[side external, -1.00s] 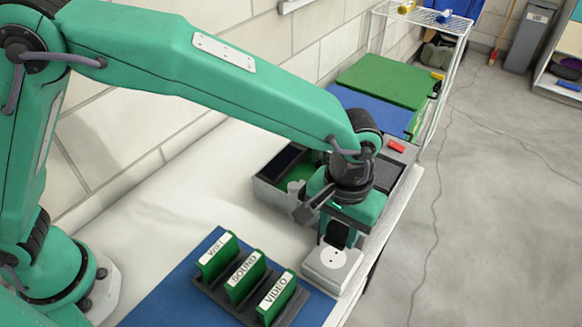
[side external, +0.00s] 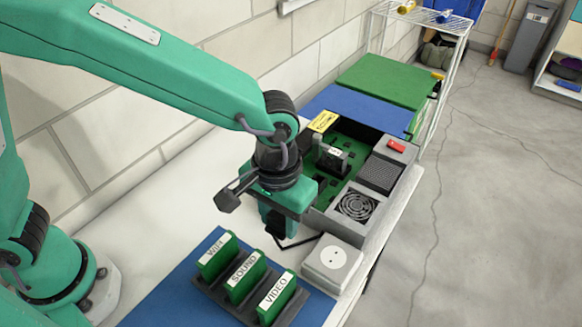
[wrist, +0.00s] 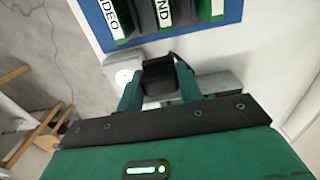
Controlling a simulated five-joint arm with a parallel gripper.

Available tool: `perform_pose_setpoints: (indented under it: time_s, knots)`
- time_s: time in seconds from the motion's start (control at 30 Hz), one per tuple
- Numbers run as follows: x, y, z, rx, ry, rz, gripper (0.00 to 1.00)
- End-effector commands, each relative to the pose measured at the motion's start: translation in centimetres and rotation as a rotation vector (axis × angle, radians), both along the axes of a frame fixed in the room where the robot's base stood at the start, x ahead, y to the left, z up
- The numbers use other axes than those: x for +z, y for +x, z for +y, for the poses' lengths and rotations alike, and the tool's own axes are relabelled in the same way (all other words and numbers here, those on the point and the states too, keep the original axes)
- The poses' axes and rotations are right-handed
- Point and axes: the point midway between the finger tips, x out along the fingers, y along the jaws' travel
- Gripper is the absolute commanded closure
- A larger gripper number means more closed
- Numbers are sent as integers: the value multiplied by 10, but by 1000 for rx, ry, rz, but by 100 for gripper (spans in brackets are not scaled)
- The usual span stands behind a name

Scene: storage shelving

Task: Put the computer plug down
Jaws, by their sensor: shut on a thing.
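My gripper (side external: 277,232) is shut on the black computer plug (wrist: 160,76), which sits between the two green fingers in the wrist view. In the side view the plug (side external: 275,228) is a dark block low at the gripper, left of the white socket box (side external: 332,260) and apart from it. A black cord (side external: 303,241) runs from near the plug towards the computer case. The socket box has a round outlet on top and also shows in the wrist view (wrist: 121,68). I cannot tell whether the plug touches the table.
The open computer case (side external: 378,222) stands behind and to the right, with a green board and fan. In front, a blue mat (side external: 165,290) holds a rack with WIFI (side external: 216,258), SOUND (side external: 245,277) and VIDEO (side external: 276,297) cards. White table (side external: 160,215) is clear to the left.

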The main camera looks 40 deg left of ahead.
Motion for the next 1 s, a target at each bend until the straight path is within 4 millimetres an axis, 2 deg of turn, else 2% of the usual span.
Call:
perform_pose_setpoints:
  time_s: [0.2, 0.5, 0.77, 1.0]
  knots:
    - [2, -28, 39, 1, -1, -1, 100]
    - [0, -50, 67, 0, -1, -1, 100]
    - [-1, -51, 70, 0, 0, 0, 100]
    - [-11, -39, 79, 4, 1, 2, 100]
